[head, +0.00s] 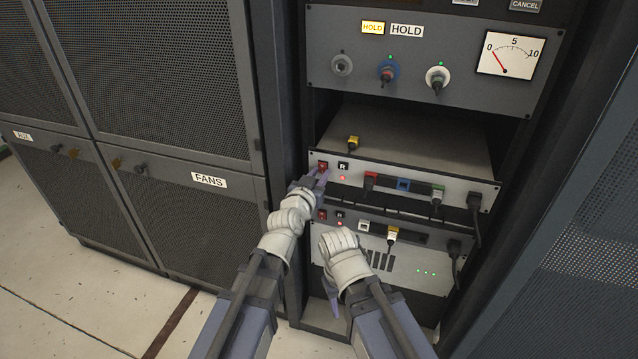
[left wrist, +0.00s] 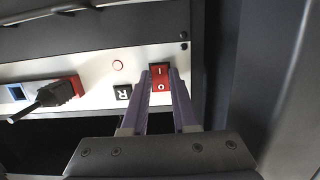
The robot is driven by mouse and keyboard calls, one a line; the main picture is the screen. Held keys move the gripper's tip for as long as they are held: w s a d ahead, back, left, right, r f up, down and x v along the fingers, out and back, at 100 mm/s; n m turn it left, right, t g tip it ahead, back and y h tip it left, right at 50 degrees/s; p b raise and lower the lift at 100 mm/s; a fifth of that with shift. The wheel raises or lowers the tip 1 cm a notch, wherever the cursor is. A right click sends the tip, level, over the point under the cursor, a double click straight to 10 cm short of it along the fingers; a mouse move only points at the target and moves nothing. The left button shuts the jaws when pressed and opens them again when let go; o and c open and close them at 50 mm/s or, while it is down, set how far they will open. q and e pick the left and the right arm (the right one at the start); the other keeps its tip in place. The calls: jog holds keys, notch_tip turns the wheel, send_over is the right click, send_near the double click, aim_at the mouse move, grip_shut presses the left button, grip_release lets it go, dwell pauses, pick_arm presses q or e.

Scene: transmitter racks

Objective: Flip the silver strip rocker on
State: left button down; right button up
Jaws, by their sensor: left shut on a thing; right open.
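The silver strip (head: 463,189) is the upper light panel with red, blue and green sockets, and shows in the left wrist view (left wrist: 93,72). Its red rocker (head: 323,165) sits at the left end, marked I and O in the left wrist view (left wrist: 161,78). My left gripper (head: 322,174) is at the rocker, its purple fingers shut on either side of it in the left wrist view (left wrist: 160,84). I cannot tell which half is pressed. A small lamp (head: 342,178) under the R label glows red. My right gripper (head: 334,298) is open, low before the lower panel.
A second silver panel (head: 432,283) below has its own red rocker (head: 322,214) and plugs. Black plugs and cables (head: 475,204) hang at the right. A yellow plug (head: 353,142) lies on the shelf above. The HOLD panel (head: 432,60) is higher up. A mesh FANS cabinet (head: 205,215) stands left.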

jog(key=shift+f, duration=0.2)
pick_arm(q)
jog(key=c, duration=0.7)
grip_release()
jog(key=shift+s, duration=0.1)
